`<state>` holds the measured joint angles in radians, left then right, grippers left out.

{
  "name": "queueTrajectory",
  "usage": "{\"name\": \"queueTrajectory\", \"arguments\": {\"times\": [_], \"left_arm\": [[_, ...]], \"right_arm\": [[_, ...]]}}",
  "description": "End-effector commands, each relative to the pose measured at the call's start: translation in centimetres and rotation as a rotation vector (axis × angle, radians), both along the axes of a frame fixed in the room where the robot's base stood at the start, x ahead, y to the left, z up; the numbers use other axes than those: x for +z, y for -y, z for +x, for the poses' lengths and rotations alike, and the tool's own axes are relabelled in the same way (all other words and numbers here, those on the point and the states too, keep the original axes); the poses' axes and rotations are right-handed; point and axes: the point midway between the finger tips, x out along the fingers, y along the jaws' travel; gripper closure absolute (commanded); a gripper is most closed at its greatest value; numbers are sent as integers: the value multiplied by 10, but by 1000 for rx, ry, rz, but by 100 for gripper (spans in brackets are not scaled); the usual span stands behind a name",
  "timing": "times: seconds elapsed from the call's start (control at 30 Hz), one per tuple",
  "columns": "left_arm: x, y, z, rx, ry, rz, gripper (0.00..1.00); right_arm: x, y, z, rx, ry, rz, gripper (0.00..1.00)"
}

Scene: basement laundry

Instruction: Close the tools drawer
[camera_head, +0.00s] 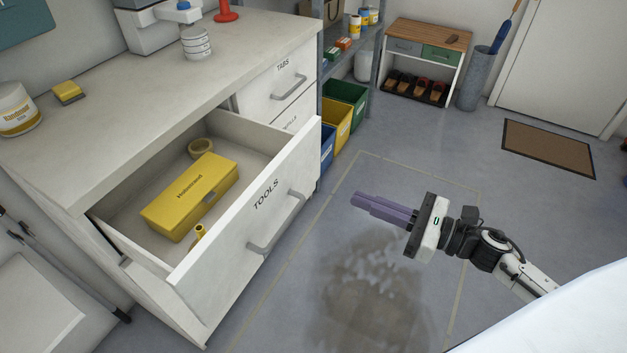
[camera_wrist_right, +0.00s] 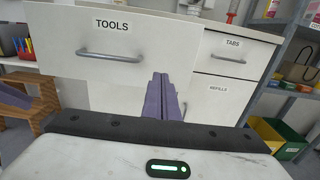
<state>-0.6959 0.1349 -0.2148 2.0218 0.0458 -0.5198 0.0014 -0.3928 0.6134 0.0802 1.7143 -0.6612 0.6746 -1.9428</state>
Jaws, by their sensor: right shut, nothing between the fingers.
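The tools drawer (camera_head: 241,221) is pulled well out of the white cabinet in the head view. Its front carries the word TOOLS and a grey bar handle (camera_head: 277,224). Inside lie a yellow box (camera_head: 190,195), a roll of tape and a small yellow item. My right gripper (camera_head: 384,208) has purple fingers, is shut and empty, and stands in the air to the right of the drawer front, apart from it. In the right wrist view the drawer front (camera_wrist_right: 140,47) faces the fingers (camera_wrist_right: 161,98), with its handle left of them. My left gripper is not in view.
The shut TABS drawer (camera_head: 272,82) is beyond the tools drawer. The worktop (camera_head: 130,95) holds a tin, a sponge and a stack of white discs. Coloured bins (camera_head: 345,105) stand under a shelf at the back. The floor right of the drawer is clear, with a dark stain.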

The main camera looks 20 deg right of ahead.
Motion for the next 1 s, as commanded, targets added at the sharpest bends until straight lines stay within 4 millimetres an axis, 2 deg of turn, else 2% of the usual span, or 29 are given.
{"name": "queueTrajectory", "arguments": {"times": [0.3,0.5,0.7,1.0], "left_arm": [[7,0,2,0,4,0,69],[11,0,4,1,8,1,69],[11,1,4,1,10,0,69],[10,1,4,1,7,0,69]], "right_arm": [[3,-43,56,3,4,-1,100],[2,-62,80,3,3,1,100],[1,-70,89,3,1,1,100],[1,-70,89,4,0,0,100]]}}
